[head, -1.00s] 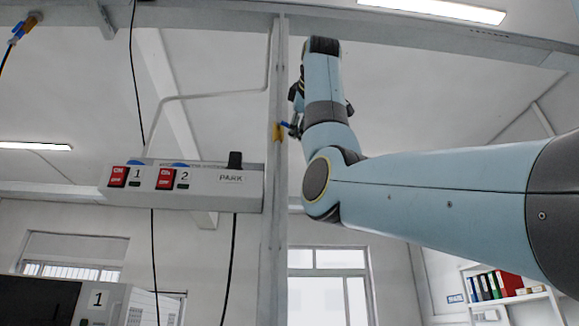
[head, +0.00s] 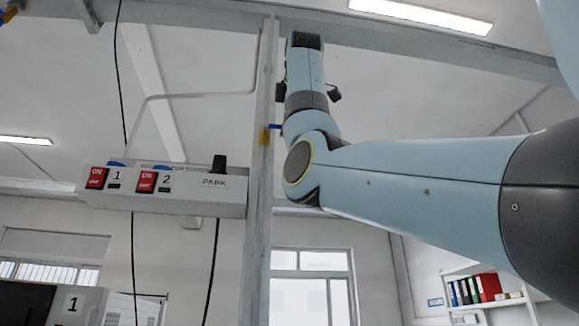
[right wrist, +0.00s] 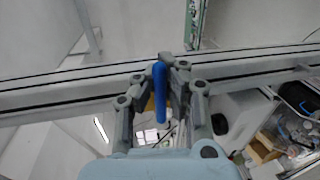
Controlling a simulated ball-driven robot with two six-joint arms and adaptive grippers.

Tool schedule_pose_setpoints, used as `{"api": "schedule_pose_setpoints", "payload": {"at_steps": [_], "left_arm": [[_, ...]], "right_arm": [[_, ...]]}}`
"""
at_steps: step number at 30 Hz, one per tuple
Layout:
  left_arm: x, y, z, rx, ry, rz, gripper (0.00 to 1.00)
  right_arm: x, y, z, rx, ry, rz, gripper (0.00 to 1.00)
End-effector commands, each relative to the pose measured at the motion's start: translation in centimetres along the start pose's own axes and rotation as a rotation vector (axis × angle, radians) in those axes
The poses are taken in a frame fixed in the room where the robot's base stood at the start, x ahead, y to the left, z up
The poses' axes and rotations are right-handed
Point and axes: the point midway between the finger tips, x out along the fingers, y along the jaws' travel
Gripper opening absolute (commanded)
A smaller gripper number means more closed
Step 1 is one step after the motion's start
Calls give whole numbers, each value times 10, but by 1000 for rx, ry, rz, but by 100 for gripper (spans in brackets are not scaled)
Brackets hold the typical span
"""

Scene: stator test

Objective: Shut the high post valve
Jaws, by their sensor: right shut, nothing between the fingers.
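The post valve has a yellow body (head: 264,136) on the upright metal post (head: 259,200) and a blue handle (head: 276,127). The handle sticks out to the right, across the post, and its outer part is hidden by my right arm in the head view. In the right wrist view the blue handle (right wrist: 160,92) stands in front of the fingers, a little left of the fingertips. My right gripper (right wrist: 171,62) is shut with nothing in it, close to the handle; contact is unclear. In the head view its fingers are hidden behind my wrist. My left gripper is not in view.
A switch box (head: 165,188) with two red switches and a PARK label is fixed left of the post. A horizontal beam (head: 190,22) crosses above. Another blue-and-yellow valve (head: 9,14) is cut off at the upper left. Black cables hang at left.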

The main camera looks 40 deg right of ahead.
Motion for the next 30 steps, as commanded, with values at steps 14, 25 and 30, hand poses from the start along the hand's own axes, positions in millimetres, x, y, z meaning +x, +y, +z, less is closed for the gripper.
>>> {"api": "schedule_pose_setpoints", "payload": {"at_steps": [14,25,30], "left_arm": [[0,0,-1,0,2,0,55],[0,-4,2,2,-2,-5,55],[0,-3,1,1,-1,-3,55]], "right_arm": [[0,0,-1,-2,2,1,23],[-1,0,0,-1,1,1,35],[-21,1,-1,-1,3,5,35]]}}
